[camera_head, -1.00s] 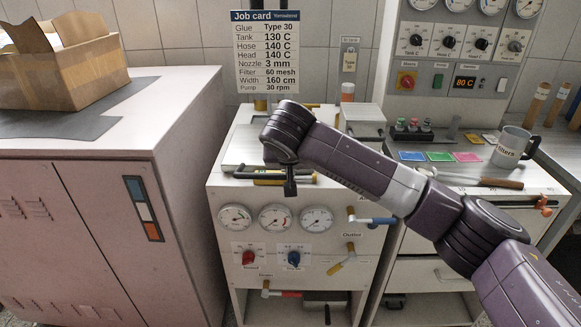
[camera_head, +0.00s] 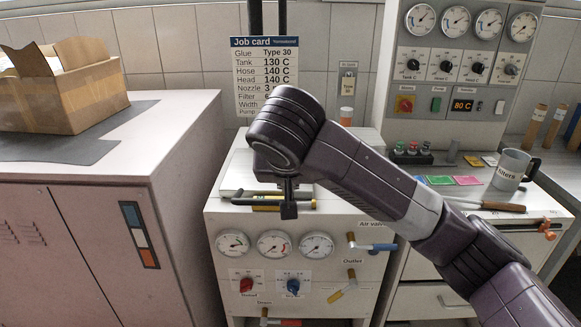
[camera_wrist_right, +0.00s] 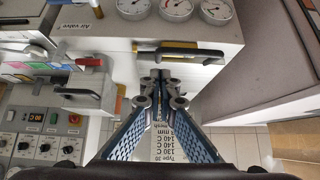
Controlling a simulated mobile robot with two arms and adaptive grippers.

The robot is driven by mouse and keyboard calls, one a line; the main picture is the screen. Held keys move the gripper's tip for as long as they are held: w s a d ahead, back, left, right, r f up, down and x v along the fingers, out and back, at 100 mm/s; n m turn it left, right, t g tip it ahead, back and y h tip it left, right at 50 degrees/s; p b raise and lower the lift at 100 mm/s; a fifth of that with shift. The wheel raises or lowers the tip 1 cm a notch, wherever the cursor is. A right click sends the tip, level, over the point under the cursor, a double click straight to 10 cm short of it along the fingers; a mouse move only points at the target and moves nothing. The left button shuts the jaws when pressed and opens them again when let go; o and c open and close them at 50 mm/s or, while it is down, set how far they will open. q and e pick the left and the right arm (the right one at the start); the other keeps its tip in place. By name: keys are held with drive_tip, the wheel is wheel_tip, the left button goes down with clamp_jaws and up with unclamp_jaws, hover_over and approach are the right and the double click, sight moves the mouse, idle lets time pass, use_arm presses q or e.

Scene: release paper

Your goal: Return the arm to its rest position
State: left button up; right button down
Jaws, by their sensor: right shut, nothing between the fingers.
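My right arm (camera_head: 360,185) comes in from the right in the head view, its wrist raised in front of the white machine cabinet (camera_head: 225,220). A small dark part hangs below the wrist, in front of the cabinet's top edge; the fingers are mostly hidden there. In the right wrist view my right gripper (camera_wrist_right: 160,80) is shut and empty, its blue-padded fingers meeting at the tips. The tips appear close to a black handle with a yellow part (camera_wrist_right: 180,50); I cannot tell whether they touch. My left gripper is not in view.
A job card (camera_head: 265,65) is behind the wrist, partly covered by it. The cabinet front has gauges (camera_head: 274,244), knobs and valve levers. A grey mug (camera_head: 512,168) stands at right, near coloured cards. A cardboard box (camera_head: 70,95) sits on the left cabinet.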

drive_tip(key=s+d+f+n+g+y, duration=0.15)
drive_tip(key=s+f, duration=0.45)
drive_tip(key=f, duration=0.6)
drive_tip(key=s+d+f+n+g+y, duration=0.15)
drive_tip(key=s+f, duration=0.45)
drive_tip(key=f, duration=0.6)
drive_tip(key=s+d+f+m+g+h, duration=0.1)
drive_tip(key=s+d+f+h, duration=0.1)
drive_tip(key=s+d+f, duration=0.7)
drive_tip(key=s+d+f+g+h, duration=0.1)
drive_tip(key=s+d+f, duration=0.3)
drive_tip(key=s+d, duration=0.7)
drive_tip(key=s+f+g, duration=0.1)
drive_tip(key=s+f, duration=0.2)
drive_tip(key=f, duration=2.4)
drive_tip(key=s+d+f+g, duration=0.1)
drive_tip(key=s+d+f, duration=0.1)
drive_tip(key=s+f, duration=1.4)
drive_tip(key=shift+s+d, duration=0.2)
drive_tip(key=shift+s, duration=0.4)
